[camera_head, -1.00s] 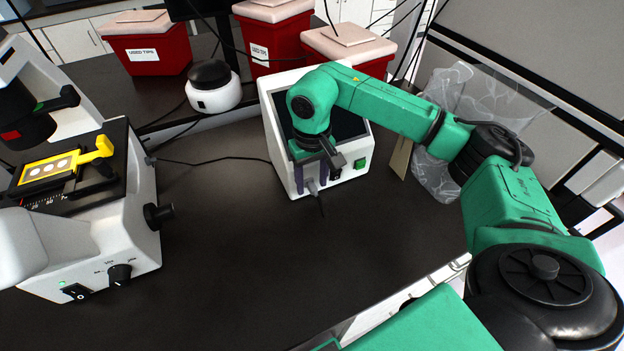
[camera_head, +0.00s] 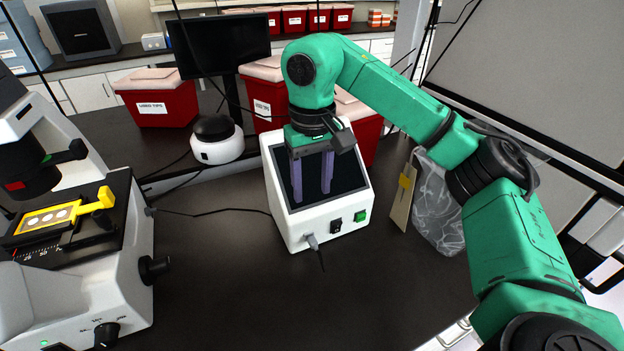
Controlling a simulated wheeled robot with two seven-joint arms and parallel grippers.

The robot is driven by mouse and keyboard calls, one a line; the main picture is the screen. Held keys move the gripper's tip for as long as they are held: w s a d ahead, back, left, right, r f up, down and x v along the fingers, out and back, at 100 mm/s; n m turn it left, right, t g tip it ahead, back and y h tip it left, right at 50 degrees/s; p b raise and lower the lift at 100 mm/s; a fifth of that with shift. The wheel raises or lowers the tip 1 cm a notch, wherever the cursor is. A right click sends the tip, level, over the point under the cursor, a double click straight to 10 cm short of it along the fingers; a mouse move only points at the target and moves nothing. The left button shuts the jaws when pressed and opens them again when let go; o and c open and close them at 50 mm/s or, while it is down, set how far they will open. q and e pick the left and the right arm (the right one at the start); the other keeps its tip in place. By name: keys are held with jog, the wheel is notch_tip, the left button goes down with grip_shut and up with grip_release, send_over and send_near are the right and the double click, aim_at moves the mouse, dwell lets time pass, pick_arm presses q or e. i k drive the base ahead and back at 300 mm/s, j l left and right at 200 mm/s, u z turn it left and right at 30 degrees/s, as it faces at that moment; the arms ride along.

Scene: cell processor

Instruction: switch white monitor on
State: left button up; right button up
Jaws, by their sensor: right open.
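The white monitor (camera_head: 288,232) stands on the dark bench in the middle of the head view, its dark slanted screen facing me. Its front panel carries a black rocker switch (camera_head: 336,226), a green button (camera_head: 361,216) and a grey cable plug (camera_head: 312,241). I cannot tell if the fingers touch the screen. My left gripper is out of view.
A white microscope (camera_head: 130,260) with a yellow slide holder (camera_head: 60,214) stands at left. A small white device with a black top (camera_head: 217,148) and red bins (camera_head: 160,104) are behind. A clear bag (camera_head: 437,208) lies at right. The front bench is clear.

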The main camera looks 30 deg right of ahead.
aim_at(337, 226)
jog(key=k, duration=2)
